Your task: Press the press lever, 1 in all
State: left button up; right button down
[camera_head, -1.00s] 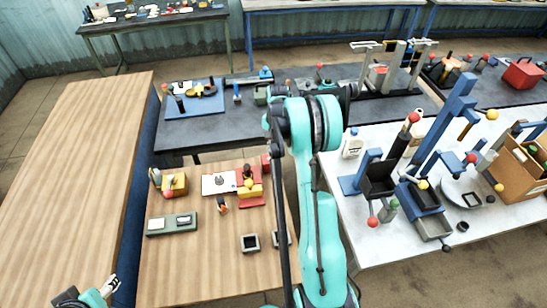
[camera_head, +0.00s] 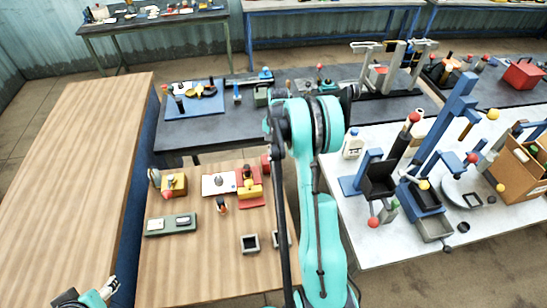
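Several lever devices are in view, and I cannot tell for certain which is the press lever. A tall blue press-like frame (camera_head: 461,100) stands on the white table at the right, with ball-ended levers around it. A small red and yellow device (camera_head: 250,189) with a ball knob sits on the near wooden table. My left gripper (camera_head: 109,287) is at the bottom left edge, away from these devices; its opening is too small to judge. My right arm rises through the middle, and a dark end part (camera_head: 346,92) shows beyond its elbow; its fingers are not clear.
The wooden table also holds a yellow block device (camera_head: 174,185), a grey-green box (camera_head: 171,224) and a small square tray (camera_head: 250,243). The long bench (camera_head: 70,180) at the left is clear. A grey upright fixture (camera_head: 396,66) stands on the dark table behind. A cardboard box (camera_head: 526,170) is at the right.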

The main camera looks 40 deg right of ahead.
aim_at(276, 164)
jog(key=s+a+f+b, duration=0.2)
jog(key=s+f+b, duration=0.2)
jog(key=s+f, duration=0.1)
jog(key=shift+a+b, duration=0.35)
jog(key=shift+b, duration=0.05)
dwell(5.4)
jog(key=shift+w, duration=0.1)
dwell(0.4)
jog(key=shift+w+d+r+p, duration=0.3)
jog(key=shift+w+r, duration=0.1)
jog(key=shift+r, duration=0.15)
jog(key=shift+w+d+r+p, duration=0.45)
jog(key=shift+w+r, duration=0.4)
jog(key=shift+w, duration=0.05)
jog(key=shift+w+d+r+p, duration=0.4)
jog(key=shift+w+d+r, duration=0.1)
jog(key=shift+w+r, duration=0.35)
jog(key=shift+w+d+r+p, duration=0.45)
jog(key=shift+w+r, duration=0.4)
jog(key=shift+w, duration=0.05)
